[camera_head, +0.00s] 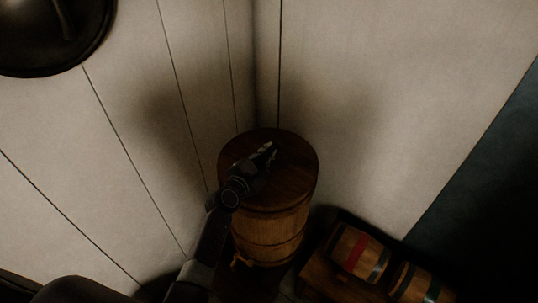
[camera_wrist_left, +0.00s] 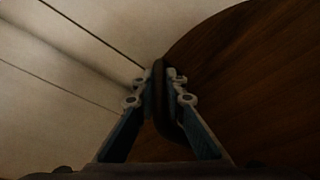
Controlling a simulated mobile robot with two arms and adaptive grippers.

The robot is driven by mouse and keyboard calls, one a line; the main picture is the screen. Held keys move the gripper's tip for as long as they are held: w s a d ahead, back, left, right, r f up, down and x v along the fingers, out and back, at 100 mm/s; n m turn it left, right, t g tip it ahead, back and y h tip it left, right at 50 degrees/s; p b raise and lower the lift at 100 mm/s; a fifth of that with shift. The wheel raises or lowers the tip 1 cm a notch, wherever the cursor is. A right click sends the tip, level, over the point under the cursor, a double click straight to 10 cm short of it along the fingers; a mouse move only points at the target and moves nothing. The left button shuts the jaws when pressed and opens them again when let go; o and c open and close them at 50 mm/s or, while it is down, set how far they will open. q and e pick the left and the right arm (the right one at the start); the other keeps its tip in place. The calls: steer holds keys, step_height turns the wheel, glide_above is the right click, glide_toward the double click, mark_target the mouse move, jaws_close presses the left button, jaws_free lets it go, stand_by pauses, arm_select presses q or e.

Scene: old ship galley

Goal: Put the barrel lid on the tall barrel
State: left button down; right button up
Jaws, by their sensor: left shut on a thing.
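The tall barrel (camera_head: 268,235) is pale wood with darker hoops and a small tap low on its side. It stands upright in the corner. The barrel lid (camera_head: 295,165), a dark round wooden disc, is over the barrel's top; whether it rests fully on the rim I cannot tell. My left gripper (camera_head: 266,155) is above the lid, reaching in from the lower left. In the left wrist view its fingers (camera_wrist_left: 163,95) are shut on a dark upright handle, with the brown lid (camera_wrist_left: 250,80) behind and to the right. My right gripper is not in view.
Two small barrels, one with a red band (camera_head: 356,252) and one with dark bands (camera_head: 413,284), lie on a wooden crate (camera_head: 322,272) at the lower right. Pale plank walls close in behind the tall barrel. A dark round metal object (camera_head: 50,35) is at the upper left.

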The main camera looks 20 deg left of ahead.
arm_select(q)
steer(key=shift+a+r, duration=0.1)
steer(key=shift+r, duration=0.15)
steer(key=shift+f, duration=0.15)
steer(key=c, duration=2)
jaws_free()
steer(key=shift+s+f, duration=0.15)
steer(key=shift+s, duration=0.1)
steer(key=v, duration=1.1)
steer(key=shift+s+a+r, duration=0.1)
steer(key=shift+s+r, duration=0.15)
steer(key=shift+s, duration=0.1)
